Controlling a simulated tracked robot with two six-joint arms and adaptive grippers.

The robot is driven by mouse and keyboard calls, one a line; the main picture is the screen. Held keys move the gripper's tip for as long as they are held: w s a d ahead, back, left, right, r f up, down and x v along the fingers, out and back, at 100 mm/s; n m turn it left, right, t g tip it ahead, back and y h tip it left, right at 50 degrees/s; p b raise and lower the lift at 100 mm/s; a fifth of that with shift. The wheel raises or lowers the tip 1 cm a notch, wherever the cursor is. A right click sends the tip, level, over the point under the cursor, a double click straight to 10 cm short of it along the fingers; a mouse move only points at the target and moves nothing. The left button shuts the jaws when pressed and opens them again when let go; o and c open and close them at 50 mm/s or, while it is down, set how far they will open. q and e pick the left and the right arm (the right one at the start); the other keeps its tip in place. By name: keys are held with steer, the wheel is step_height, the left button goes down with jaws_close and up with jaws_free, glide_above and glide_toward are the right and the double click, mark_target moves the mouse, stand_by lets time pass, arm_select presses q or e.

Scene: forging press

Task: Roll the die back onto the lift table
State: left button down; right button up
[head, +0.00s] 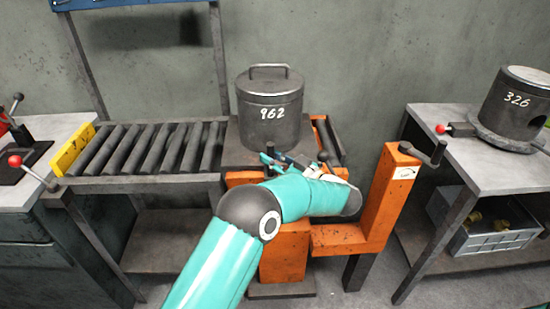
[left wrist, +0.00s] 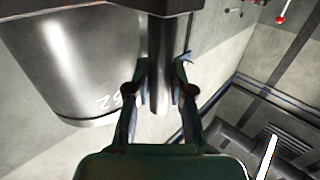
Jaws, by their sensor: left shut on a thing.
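The die (head: 269,108) is a dark grey cylinder marked 962 with a loop handle on its lid. It stands upright on a dark plate (head: 236,155) above the orange lift table frame (head: 284,250). My left gripper (head: 287,161) is low in front of the die, at its right side. In the left wrist view my left gripper (left wrist: 161,90) is shut around a dark bar (left wrist: 160,50), with the die (left wrist: 75,60) beside it. I cannot tell what the bar joins to. My left arm hides part of the lift frame. My right gripper is not in view.
A roller track (head: 150,148) with a yellow end stop (head: 73,150) lies left of the die. An orange post (head: 388,195) with a crank (head: 424,153) stands at the right. A side table (head: 480,165) holds another die (head: 516,105) marked 326. A grey crate (head: 484,235) sits below.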

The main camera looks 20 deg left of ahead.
arm_select(q)
steer(key=shift+w+a+r, duration=0.15)
steer(key=shift+w+r, duration=0.05)
steer(key=shift+r, duration=0.15)
steer(key=c, duration=1.3)
jaws_free()
steer(key=shift+f, duration=0.1)
steer(key=o, duration=0.3)
steer(key=shift+w+f, duration=0.25)
steer(key=shift+s+r, duration=0.1)
steer(key=shift+s, duration=0.1)
steer(key=shift+d, duration=0.4)
steer(key=v, duration=1.1)
steer(key=shift+s+d, duration=0.15)
steer(key=shift+s, duration=0.05)
